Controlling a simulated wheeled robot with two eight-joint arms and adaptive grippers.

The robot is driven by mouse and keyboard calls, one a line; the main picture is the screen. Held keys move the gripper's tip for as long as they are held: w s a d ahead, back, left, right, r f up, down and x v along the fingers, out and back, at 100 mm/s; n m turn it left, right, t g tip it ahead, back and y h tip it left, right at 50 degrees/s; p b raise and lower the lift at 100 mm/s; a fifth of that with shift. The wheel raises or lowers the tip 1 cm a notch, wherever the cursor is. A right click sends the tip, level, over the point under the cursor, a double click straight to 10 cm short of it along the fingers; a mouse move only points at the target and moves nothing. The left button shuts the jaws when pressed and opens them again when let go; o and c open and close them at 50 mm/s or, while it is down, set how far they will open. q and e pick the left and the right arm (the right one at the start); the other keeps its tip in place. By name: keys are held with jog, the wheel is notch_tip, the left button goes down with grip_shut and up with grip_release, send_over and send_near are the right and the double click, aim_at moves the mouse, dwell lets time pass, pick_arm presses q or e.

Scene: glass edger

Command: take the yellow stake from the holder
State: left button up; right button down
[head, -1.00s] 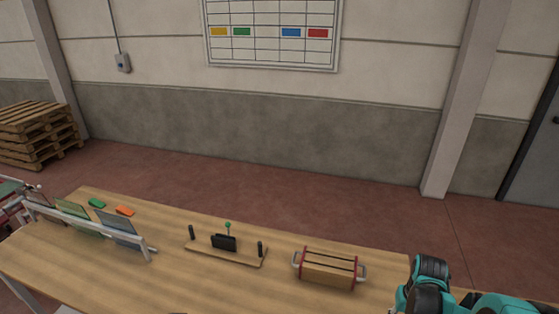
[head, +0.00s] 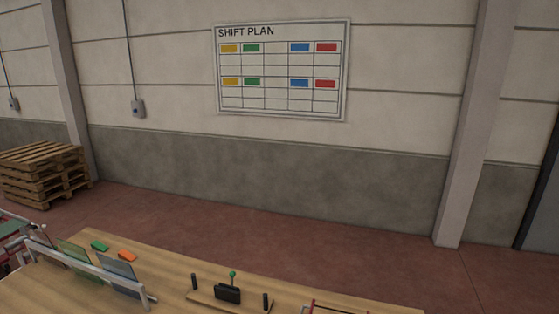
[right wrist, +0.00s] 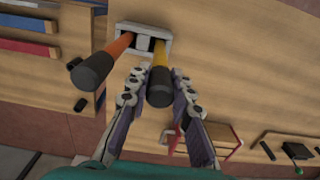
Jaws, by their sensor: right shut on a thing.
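In the right wrist view the yellow stake (right wrist: 160,62), with a black end toward the camera, stands at the pale grey holder (right wrist: 151,30). Its far end meets the holder's right slot; I cannot tell whether it is still seated there. My right gripper (right wrist: 159,76) has its two jointed fingers on either side of the yellow stake and is shut on it. An orange stake (right wrist: 113,52) with a black end is in the holder's left slot, close to the left finger. My left gripper is in neither current view.
The wooden bench (head: 185,262) holds a glass rack (head: 88,270), green (head: 99,246) and orange (head: 127,256) blocks, and a stand with a black block (head: 228,293). A red-edged wooden box (right wrist: 222,137) is near the right finger in the wrist view.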

jog(key=shift+r+p, duration=3)
jog(key=shift+r, duration=1.4)
